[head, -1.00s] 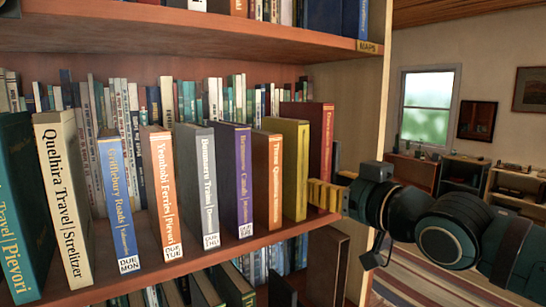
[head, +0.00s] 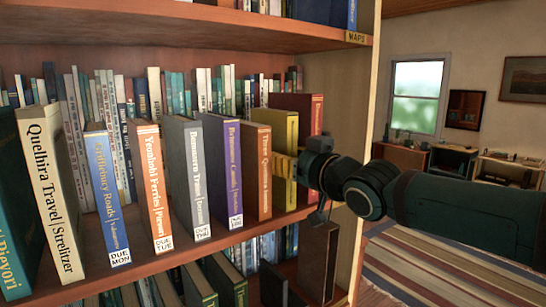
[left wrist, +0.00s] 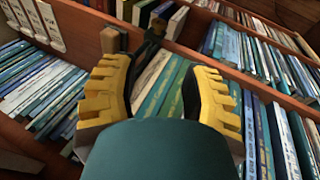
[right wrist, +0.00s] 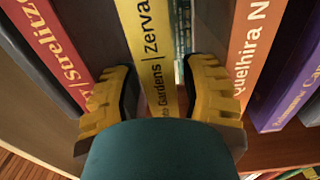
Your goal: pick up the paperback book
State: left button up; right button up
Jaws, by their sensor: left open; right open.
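Several books stand on the shelf, and I cannot tell by look which is the paperback. My right gripper (head: 287,166) is open at the spine of a yellow book (head: 291,128). In the right wrist view the yellow spine (right wrist: 152,50) lies between the open fingers of that gripper (right wrist: 163,72); contact is unclear. An orange book (head: 258,165) and a dark red book (head: 316,112) flank it. My left gripper (left wrist: 158,82) is open in the left wrist view, above green books (left wrist: 160,90) on a shelf; it is outside the head view.
Purple (head: 225,160), grey (head: 183,165) and other upright books line the shelf (head: 190,248) to the left, with small books behind. An upper shelf (head: 200,38) hangs above. The side panel (head: 345,110) bounds the right. Open room with a striped rug (head: 440,270) lies right.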

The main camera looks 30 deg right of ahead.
jog(key=w, duration=0.4)
jog(key=shift+a, duration=0.15)
grip_shut()
